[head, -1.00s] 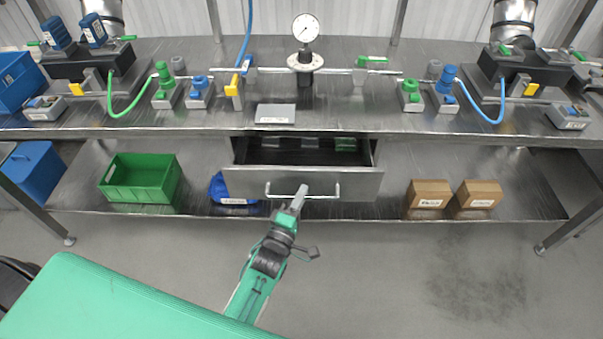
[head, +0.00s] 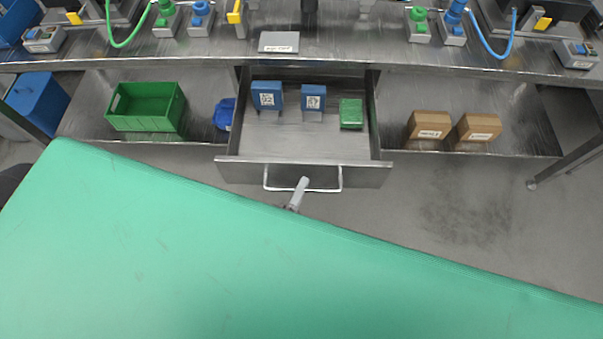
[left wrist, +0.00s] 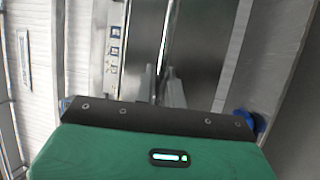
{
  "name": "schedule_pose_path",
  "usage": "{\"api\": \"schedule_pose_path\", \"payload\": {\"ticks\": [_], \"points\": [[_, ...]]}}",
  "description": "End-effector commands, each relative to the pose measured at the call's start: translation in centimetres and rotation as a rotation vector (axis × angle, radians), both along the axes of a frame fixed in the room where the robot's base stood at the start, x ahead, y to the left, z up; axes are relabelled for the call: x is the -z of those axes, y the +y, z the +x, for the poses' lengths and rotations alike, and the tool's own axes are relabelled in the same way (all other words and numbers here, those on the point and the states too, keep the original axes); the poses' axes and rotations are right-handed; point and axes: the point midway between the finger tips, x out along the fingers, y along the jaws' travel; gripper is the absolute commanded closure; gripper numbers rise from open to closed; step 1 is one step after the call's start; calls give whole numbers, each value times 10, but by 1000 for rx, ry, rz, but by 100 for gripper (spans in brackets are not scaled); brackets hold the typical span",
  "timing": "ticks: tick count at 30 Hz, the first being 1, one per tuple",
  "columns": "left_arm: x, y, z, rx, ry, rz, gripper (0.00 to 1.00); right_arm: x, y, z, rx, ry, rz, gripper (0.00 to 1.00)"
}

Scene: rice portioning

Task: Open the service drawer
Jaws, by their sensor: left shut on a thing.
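The metal service drawer (head: 240,173) under the workbench stands pulled well out, its inside in view. Two blue items with white labels (head: 267,95) (head: 313,97) and a green item (head: 351,113) lie inside it towards the back. A bar handle (head: 328,191) runs along the drawer front. My left gripper (head: 301,186) is shut on the handle near its middle. In the left wrist view, its fingers (left wrist: 165,76) meet the narrow bar. Most of my left arm is hidden behind a large green part of mine in the head view. My right gripper is out of view.
On the lower shelf, a green crate (head: 146,123) and a partly hidden blue object (head: 223,114) are left of the drawer. Two cardboard boxes (head: 429,130) (head: 478,133) are right of it. The floor (head: 450,205) at right is clear.

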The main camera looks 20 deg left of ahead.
Motion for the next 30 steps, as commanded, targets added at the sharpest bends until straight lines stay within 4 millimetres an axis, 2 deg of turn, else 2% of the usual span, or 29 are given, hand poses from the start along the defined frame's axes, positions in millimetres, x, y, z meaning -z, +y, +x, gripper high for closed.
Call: {"api": "schedule_pose_path", "payload": {"ticks": [13,14,17,26,30], "points": [[1,-1,-4,1,2,0,100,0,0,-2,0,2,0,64],[1,-1,-4,1,2,0,85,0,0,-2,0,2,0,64],[1,-1,-4,1,2,0,68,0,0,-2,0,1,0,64],[1,-1,-5,1,1,0,68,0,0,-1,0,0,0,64],[5,1,-17,2,2,2,68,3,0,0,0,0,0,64]]}}
